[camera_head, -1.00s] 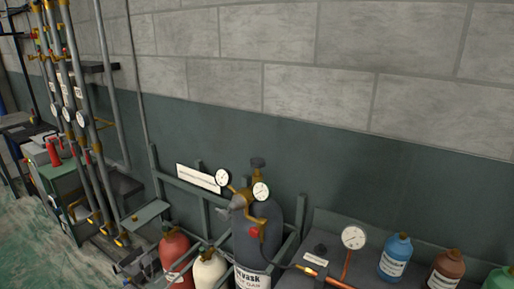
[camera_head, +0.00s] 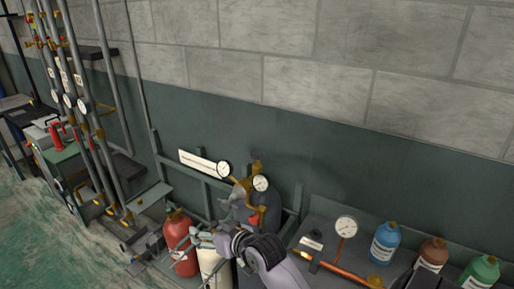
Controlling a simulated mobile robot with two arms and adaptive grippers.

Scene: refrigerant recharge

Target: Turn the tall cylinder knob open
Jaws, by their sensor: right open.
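The tall dark cylinder (camera_head: 272,207) stands in the rack at lower centre, its lower part hidden by my right arm. A small brass-coloured knob (camera_head: 257,166) tops it, with gauges and brass fittings just below. My left gripper is not in view.
A red cylinder (camera_head: 182,262) and a cream cylinder (camera_head: 212,268) stand close by the right gripper. A gauge (camera_head: 346,226) on a copper pipe and blue (camera_head: 386,240), brown and green bottles are to the right. The wall is behind.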

